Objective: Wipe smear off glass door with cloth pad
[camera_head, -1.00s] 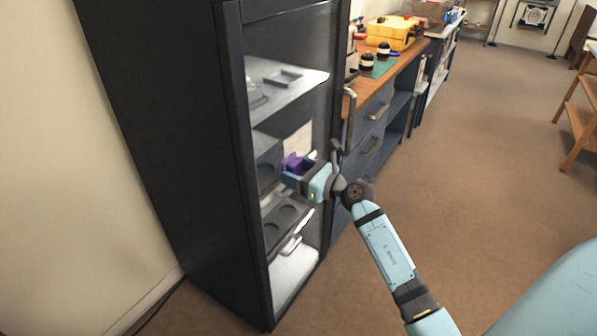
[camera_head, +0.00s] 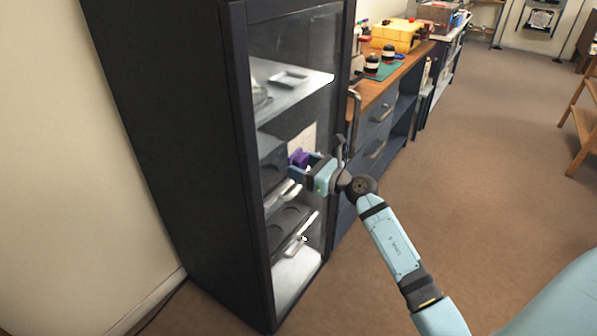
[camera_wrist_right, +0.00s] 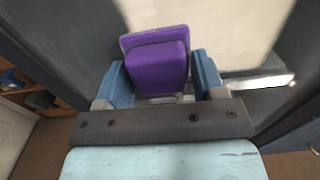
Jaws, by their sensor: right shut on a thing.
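The glass door (camera_head: 303,45) is the clear front of a tall dark cabinet, closed in its dark frame. My right gripper (camera_head: 303,163) is shut on the purple cloth pad (camera_head: 298,158) and holds it at the glass, around mid-height. In the right wrist view the pad (camera_wrist_right: 157,65) stands between the blue fingers and faces the pane; I cannot tell whether it touches. A pale patch (camera_head: 303,139) shows just above the pad; whether it is the smear or something behind the glass is unclear. My left gripper is out of view.
Behind the glass are shelves (camera_head: 300,90) with trays and bright reflections. A door handle (camera_head: 353,120) stands out near the right edge, close to my gripper. A workbench (camera_head: 385,85) with a yellow box (camera_head: 396,35) stands right of the cabinet. Open brown floor (camera_head: 480,160) lies to the right.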

